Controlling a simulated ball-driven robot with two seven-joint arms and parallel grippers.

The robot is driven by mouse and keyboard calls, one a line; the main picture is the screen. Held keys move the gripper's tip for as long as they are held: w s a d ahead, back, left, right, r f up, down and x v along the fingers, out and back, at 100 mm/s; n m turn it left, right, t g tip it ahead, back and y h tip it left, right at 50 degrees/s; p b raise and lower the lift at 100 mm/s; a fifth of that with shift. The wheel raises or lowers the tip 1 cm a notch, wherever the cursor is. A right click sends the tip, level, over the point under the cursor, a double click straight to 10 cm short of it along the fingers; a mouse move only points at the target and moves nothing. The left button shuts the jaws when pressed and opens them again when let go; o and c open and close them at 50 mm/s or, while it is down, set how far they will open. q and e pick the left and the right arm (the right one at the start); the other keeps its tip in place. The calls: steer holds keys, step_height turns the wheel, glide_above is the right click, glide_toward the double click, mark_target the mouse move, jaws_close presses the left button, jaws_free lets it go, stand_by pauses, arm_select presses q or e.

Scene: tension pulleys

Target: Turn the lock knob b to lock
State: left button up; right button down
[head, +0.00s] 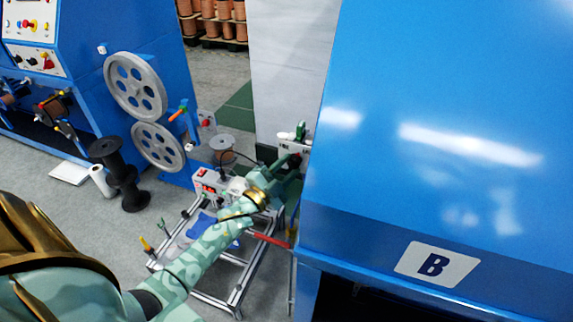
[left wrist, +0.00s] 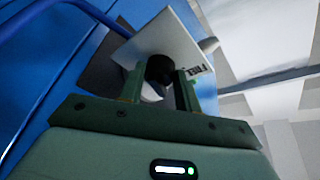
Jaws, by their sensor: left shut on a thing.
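The lock knob b seems to be the dark round knob (left wrist: 160,68) on a white plate (left wrist: 172,36) with partly hidden lettering, in the left wrist view. My left gripper (left wrist: 160,88) is shut on this knob, with one finger on each side of it. In the head view my left gripper (head: 296,162) reaches in at the left side of the large blue machine marked B (head: 437,264). There the knob is hidden by the gripper, and I cannot tell its turn angle. My right gripper is not in view.
A metal frame cart (head: 238,292) with a white control box (head: 213,183) stands under my left forearm. Blue machinery with grey pulleys (head: 136,86) and a black spool (head: 122,172) stand at the left. The blue cabinet fills the right side.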

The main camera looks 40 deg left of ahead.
arm_select(q)
steer(key=m+p, duration=0.1)
steer(key=m+g+p, duration=0.1)
steer(key=m, duration=0.1)
steer(key=shift+r+h, duration=0.3)
steer(key=shift+m+g+p, duration=0.4)
steer(key=shift+m+p, duration=0.1)
steer(key=shift+m, duration=0.5)
steer(key=shift+f, duration=0.1)
steer(key=o, duration=1)
steer(key=shift+s, duration=0.15)
steer(key=s, duration=0.5)
steer(key=s+a+p, duration=0.1)
steer(key=s, duration=0.4)
steer(key=s+a, duration=0.1)
steer(key=s, duration=0.5)
steer(key=shift+a, duration=0.25)
steer(key=shift+w+f, duration=0.1)
steer(key=shift+f, duration=0.05)
